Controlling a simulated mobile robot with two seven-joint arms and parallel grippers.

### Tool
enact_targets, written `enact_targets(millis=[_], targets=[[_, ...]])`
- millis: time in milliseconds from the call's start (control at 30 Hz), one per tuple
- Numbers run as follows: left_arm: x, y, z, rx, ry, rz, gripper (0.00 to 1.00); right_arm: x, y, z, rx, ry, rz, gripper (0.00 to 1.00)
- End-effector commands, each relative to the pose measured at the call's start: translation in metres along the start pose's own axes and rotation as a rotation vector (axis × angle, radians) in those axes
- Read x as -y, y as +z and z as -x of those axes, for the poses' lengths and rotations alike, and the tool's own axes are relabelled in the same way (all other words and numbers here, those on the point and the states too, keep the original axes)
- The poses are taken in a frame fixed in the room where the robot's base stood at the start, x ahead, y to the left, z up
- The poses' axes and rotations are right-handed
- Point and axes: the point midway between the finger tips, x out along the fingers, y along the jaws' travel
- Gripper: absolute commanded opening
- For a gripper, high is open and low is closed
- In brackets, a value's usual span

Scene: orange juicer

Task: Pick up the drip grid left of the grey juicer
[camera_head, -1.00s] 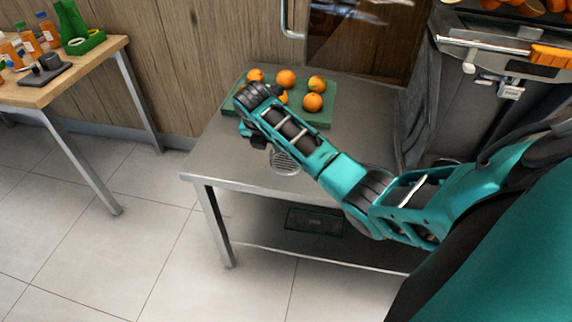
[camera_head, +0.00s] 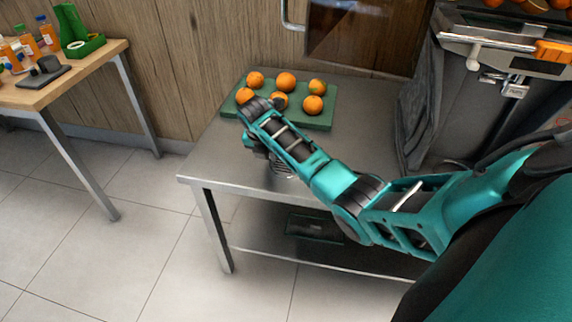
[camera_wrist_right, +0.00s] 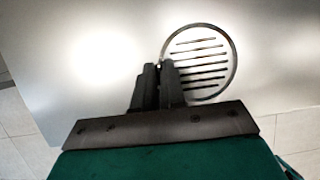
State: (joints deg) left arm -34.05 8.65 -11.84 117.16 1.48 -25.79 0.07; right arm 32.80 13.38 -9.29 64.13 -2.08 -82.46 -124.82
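The drip grid is a round metal disc with slots. In the head view, part of the drip grid (camera_head: 281,170) shows on the steel table, left of the grey juicer (camera_head: 480,95); my right arm hides the rest. In the wrist view, the drip grid (camera_wrist_right: 207,42) is just right of the fingers of my right gripper (camera_wrist_right: 160,65). These fingers are close together, and their tips overlap the grid's left rim. I cannot tell whether they pinch the rim. In the head view, my right gripper (camera_head: 255,143) is mostly hidden behind its wrist. My left gripper is not in view.
A green tray (camera_head: 318,121) with several oranges lies at the back of the steel table (camera_head: 225,160). A wooden table (camera_head: 100,56) with bottles and a green holder stands at the left. The steel table's front left is bare.

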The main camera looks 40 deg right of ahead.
Motion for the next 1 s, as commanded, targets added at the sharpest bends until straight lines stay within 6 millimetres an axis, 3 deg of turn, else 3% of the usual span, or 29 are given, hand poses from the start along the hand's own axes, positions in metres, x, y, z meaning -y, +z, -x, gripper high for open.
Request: enact_targets(millis=[100, 667, 833, 1000], targets=[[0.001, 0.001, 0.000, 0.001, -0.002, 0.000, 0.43, 0.000, 0.000, 0.000, 0.000, -0.001, 0.000, 0.00], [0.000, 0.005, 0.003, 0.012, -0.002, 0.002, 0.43, 0.000, 0.002, 0.003, 0.001, -0.001, 0.000, 0.00], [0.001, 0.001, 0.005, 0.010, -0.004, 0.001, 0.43, 0.000, 0.008, 0.017, 0.003, 0.001, -0.001, 0.00], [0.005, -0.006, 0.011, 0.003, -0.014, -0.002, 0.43, 0.000, 0.023, 0.051, 0.006, 0.002, -0.001, 0.00]])
